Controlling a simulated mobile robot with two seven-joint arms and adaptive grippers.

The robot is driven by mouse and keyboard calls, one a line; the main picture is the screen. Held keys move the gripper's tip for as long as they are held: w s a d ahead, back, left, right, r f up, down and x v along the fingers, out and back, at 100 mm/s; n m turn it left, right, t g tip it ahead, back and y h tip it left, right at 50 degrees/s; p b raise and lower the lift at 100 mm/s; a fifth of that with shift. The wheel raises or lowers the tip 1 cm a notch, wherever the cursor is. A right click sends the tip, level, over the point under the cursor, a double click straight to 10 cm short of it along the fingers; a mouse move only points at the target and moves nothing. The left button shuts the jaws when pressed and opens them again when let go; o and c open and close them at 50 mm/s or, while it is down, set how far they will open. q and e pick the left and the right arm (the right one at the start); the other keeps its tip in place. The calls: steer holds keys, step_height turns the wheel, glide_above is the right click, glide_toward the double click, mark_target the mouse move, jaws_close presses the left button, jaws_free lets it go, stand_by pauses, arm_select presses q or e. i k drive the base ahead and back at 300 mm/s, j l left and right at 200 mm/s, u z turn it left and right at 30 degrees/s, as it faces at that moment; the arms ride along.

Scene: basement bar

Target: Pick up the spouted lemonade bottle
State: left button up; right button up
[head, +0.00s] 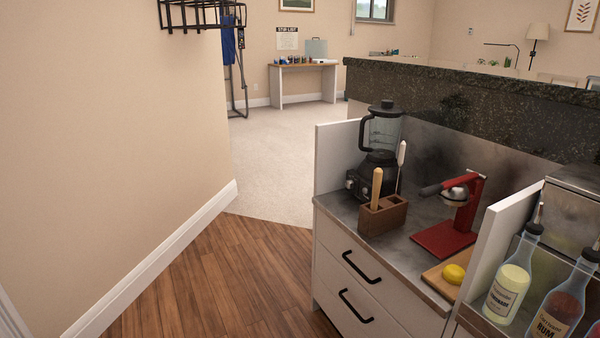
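The spouted lemonade bottle (511,277) stands upright at the lower right of the head view. It is clear glass with pale yellow liquid, a label reading lemonade and a dark pour spout on top. It stands in a metal-walled bay, just right of a white divider panel. A rum bottle with reddish-brown liquid (562,299) stands close on its right. Neither of my grippers shows in this view.
The white divider (498,235) rises left of the bottle. On the counter are a lemon (454,274) on a board, a red citrus press (448,236), a wooden tool holder (382,215) and a blender (379,145). The wood floor (215,290) at left is clear.

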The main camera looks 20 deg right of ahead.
mark_target(512, 280)
steer(key=i+j+z, duration=0.1)
steer(key=i+z, duration=0.2)
steer(key=z, duration=0.2)
steer(key=i+j+z, duration=0.25)
steer(key=z, duration=0.25)
steer(key=i+j+z, duration=0.25)
steer(key=z, duration=0.25)
steer(key=i+j+z, duration=0.15)
steer(key=j+z, duration=0.8)
steer(key=i+l, duration=0.05)
